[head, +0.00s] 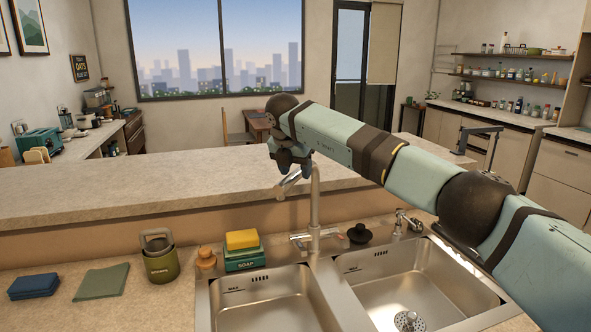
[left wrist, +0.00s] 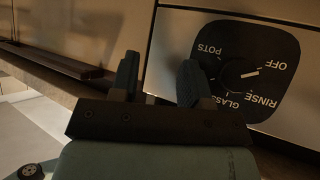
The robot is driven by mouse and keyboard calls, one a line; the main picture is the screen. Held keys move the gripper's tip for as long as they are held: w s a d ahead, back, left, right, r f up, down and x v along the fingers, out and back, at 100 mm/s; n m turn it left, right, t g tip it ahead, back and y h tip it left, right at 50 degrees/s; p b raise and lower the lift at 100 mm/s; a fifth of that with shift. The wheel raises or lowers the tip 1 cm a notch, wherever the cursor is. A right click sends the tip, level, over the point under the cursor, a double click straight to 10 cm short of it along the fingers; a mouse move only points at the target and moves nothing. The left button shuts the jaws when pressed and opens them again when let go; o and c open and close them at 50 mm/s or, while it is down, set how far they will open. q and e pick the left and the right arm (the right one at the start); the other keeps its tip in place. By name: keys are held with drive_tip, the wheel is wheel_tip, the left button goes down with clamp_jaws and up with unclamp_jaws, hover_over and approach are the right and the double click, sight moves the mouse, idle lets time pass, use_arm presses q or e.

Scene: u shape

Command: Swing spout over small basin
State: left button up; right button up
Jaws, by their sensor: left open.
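The faucet (head: 315,205) stands behind the double sink. Its spout (head: 291,184) leans toward the left of the picture, with its tip above the back edge of the left basin (head: 262,308). The left basin looks narrower than the right basin (head: 375,290). My right gripper (head: 292,168) hangs just above the spout, its fingers pointing down. The fingers overlap the top of the faucet in the picture, and I cannot tell whether they touch it or how far apart they are. My left gripper (left wrist: 158,78) is open and empty in the left wrist view, before a dial panel (left wrist: 240,72).
A black stopper (head: 359,234) lies right of the faucet. A raised ledge (head: 180,190) runs behind the counter.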

drive_tip(key=b+v, duration=0.1)
drive_tip(key=v, duration=1.2)
drive_tip(key=shift+r, duration=0.35)
drive_tip(key=shift+s+f, duration=0.1)
drive_tip(key=shift+s, duration=0.1)
